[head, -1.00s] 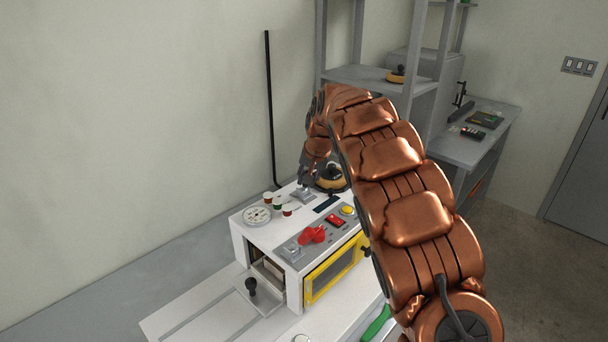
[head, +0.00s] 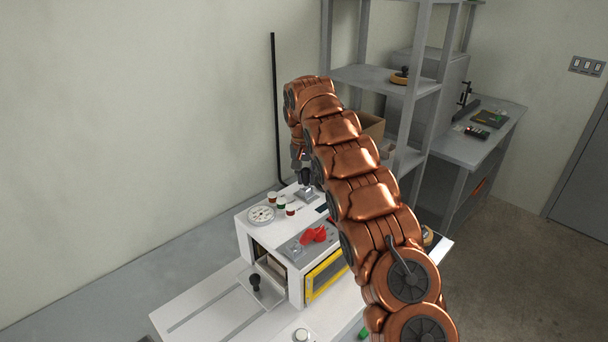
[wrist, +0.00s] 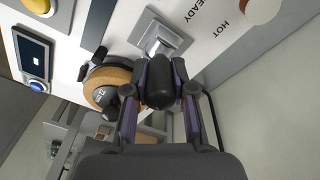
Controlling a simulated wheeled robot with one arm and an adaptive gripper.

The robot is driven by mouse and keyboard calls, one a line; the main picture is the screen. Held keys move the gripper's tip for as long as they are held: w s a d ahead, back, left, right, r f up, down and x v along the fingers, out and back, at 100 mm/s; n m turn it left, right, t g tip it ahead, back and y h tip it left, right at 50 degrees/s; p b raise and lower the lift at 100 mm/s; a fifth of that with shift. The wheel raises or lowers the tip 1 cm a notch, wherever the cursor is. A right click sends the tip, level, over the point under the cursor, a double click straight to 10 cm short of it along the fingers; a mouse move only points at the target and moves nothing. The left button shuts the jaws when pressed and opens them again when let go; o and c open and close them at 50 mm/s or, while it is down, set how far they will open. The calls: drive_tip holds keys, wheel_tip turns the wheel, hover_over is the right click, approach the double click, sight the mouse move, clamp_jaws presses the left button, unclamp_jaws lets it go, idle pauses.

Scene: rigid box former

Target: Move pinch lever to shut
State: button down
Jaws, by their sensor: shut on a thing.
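The pinch lever has a dark rounded knob (wrist: 163,88) and a square metal base plate (wrist: 158,42) on the white machine top. In the wrist view the knob sits between the two fingers of my gripper (wrist: 161,78), which is shut on it. The head view shows my gripper (head: 304,176) from afar, low over the metal base (head: 305,194) on the top of the machine. My arm covers part of the machine top there, and the lever's shaft is mostly hidden by the knob and fingers.
The white machine (head: 262,232) has a gauge (head: 261,215), small indicator caps (head: 280,203), a red handle (head: 313,234) and a yellow-framed window (head: 327,275). A round orange-brown part (wrist: 106,84) lies close left of my gripper. A shelf rack (head: 425,85) stands behind.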

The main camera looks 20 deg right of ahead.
idle(0.6)
drive_tip(key=c, duration=1)
unclamp_jaws()
drive_tip(key=shift+o, duration=0.2)
